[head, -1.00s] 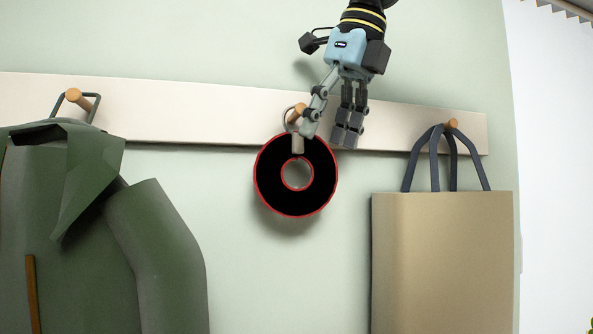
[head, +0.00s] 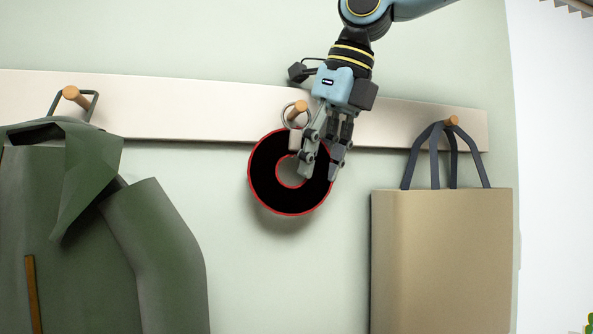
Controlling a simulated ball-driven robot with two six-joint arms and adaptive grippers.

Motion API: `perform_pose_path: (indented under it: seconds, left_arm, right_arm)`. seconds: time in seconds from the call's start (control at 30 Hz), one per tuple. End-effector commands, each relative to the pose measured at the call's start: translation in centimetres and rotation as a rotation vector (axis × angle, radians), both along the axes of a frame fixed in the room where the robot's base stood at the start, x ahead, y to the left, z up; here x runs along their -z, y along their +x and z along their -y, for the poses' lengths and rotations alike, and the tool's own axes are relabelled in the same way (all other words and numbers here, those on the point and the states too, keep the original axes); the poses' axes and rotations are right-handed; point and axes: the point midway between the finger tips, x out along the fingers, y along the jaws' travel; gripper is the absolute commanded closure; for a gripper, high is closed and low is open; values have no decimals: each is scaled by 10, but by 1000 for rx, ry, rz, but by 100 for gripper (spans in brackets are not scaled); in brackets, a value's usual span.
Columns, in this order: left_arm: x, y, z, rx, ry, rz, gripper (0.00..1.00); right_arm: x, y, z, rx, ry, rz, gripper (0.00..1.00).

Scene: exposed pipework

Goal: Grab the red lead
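The red lead (head: 264,184) is a coiled black ring with a red rim, hanging from the middle peg by a small metal loop and a pale clip at its top. My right gripper (head: 320,174) points down at the lead's right side. One finger lies over the right part of the hole, the other at the outer right edge. The fingers are apart with the right band of the coil between or behind them; I cannot tell whether they press on it. The fingers hide part of that side. My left gripper is not in view.
A pale rail (head: 185,108) with wooden pegs runs across the green wall. A dark green coat (head: 155,240) hangs at the left, a tan bag (head: 442,260) with dark handles at the right. Wall between coat and bag is free below the lead.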

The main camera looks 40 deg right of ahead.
Motion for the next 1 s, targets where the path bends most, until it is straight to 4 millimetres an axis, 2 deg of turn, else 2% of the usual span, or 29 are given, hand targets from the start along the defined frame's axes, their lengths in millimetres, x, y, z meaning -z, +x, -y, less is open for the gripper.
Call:
perform_pose_path:
  seconds: [0.03,0.2,0.67,1.0]
  left_arm:
    - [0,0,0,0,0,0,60]
    - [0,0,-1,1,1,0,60]
    - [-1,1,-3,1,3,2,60]
    - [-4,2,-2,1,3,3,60]
  right_arm:
    - [0,0,0,0,0,0,81]
    - [0,0,0,0,0,0,100]
    - [-3,0,1,0,0,1,100]
    - [-17,-1,8,3,1,2,100]
